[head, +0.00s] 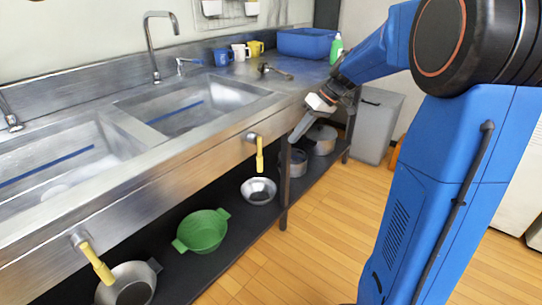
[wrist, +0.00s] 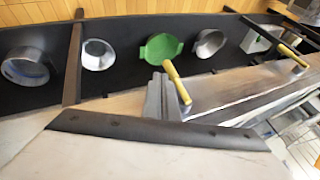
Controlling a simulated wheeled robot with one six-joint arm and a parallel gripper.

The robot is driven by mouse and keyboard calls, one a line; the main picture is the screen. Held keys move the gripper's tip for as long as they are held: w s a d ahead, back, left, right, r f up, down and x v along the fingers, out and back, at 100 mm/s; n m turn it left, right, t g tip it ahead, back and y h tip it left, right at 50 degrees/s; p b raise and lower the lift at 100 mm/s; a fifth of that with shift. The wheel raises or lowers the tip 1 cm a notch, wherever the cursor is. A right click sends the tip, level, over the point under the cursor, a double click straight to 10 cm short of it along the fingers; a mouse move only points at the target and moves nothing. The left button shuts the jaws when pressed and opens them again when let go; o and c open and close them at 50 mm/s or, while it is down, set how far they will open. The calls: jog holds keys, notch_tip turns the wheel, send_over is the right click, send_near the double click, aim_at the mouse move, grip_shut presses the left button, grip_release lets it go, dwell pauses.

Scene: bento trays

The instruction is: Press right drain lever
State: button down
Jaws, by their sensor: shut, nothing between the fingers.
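The right drain lever, a yellow handle on a round metal mount (head: 259,155), hangs down from the steel sink front below the right basin. My gripper (head: 296,134) is shut and empty, pointing down, just right of the lever in the head view with a visible gap. In the wrist view the yellow lever (wrist: 177,82) appears tilted right beside my grey fingers (wrist: 165,95); whether they touch I cannot tell there. The left drain lever (head: 98,263), also yellow, hangs tilted at the lower left; it shows in the wrist view too (wrist: 293,56).
A dark shelf below holds a green pot (head: 203,231), a metal bowl (head: 258,190) and several metal pots. A dark table leg (head: 285,180) stands under the gripper's side. The wooden floor (head: 325,225) is clear. Mugs and a blue tub (head: 306,43) stand on the counter.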

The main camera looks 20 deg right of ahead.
jog(key=w, duration=0.1)
jog(key=w+d, duration=0.2)
jog(key=shift+w+f+n+y, duration=0.15)
jog(key=shift+f+n+y, duration=0.15)
jog(key=shift+f+y, duration=0.1)
jog(key=shift+a+f, duration=0.1)
jog(key=shift+a, duration=0.05)
jog(key=a+f, duration=0.8)
jog(key=a, duration=0.1)
jog(key=shift+w+a, duration=0.15)
jog(key=shift+a, duration=0.05)
jog(key=shift+a, duration=0.1)
dwell(0.4)
